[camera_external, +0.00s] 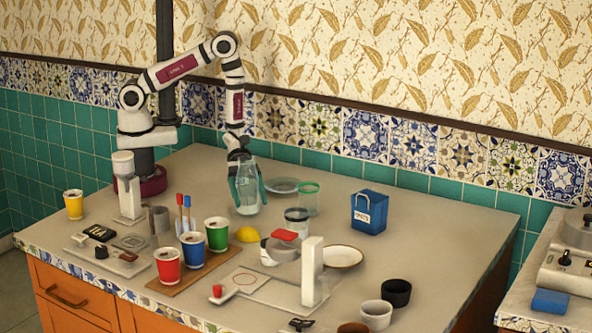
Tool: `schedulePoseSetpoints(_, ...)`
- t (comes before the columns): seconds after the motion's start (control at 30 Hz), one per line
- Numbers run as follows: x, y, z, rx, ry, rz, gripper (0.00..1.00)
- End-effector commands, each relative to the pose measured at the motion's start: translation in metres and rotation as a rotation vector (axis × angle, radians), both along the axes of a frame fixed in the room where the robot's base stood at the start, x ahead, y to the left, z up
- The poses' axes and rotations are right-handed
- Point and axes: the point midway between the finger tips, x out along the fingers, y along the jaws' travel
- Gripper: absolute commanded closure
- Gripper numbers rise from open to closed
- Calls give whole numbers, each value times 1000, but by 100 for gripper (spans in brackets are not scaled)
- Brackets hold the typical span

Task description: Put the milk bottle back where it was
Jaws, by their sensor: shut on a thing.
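The milk bottle (248,207) is a clear, tall vessel with a little whitish content low down. It is upright toward the back middle of the counter. My gripper (247,187) reaches down from behind, with its teal fingers on either side of the bottle, shut on it. I cannot tell whether the bottle's base touches the counter or is slightly above it. Part of my gripper shows through the clear wall.
A yellow lemon-like thing (247,234) and the green cup (216,236) are in front. A blue box (369,212) stands farther right, with bare counter beyond it.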

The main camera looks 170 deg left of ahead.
Motion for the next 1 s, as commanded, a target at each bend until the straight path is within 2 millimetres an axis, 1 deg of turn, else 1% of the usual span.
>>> schedulePoseSetpoints(0.13, 0, 0, -3, -1, 0, -1, 100)
schedulePoseSetpoints(0.17, 0, 0, -3, -1, 0, 0, 20)
schedulePoseSetpoints(0.2, 0, 0, -3, -1, 0, 0, 13)
schedulePoseSetpoints(0.27, 0, 0, -3, -1, 0, 0, 2)
schedulePoseSetpoints(0.3, 0, 0, -3, -1, 0, 0, 0)
schedulePoseSetpoints(0.47, 0, 0, -2, -1, 0, 0, 0)
schedulePoseSetpoints(0.57, -1, 0, 1, 0, 0, 1, 0)
schedulePoseSetpoints(0.67, -16, 2, 7, 0, 0, 5, 0)
schedulePoseSetpoints(0.9, -70, 1, 30, 3, -1, 6, 0)
schedulePoseSetpoints(1.0, -89, 0, 37, 1, 0, 6, 0)
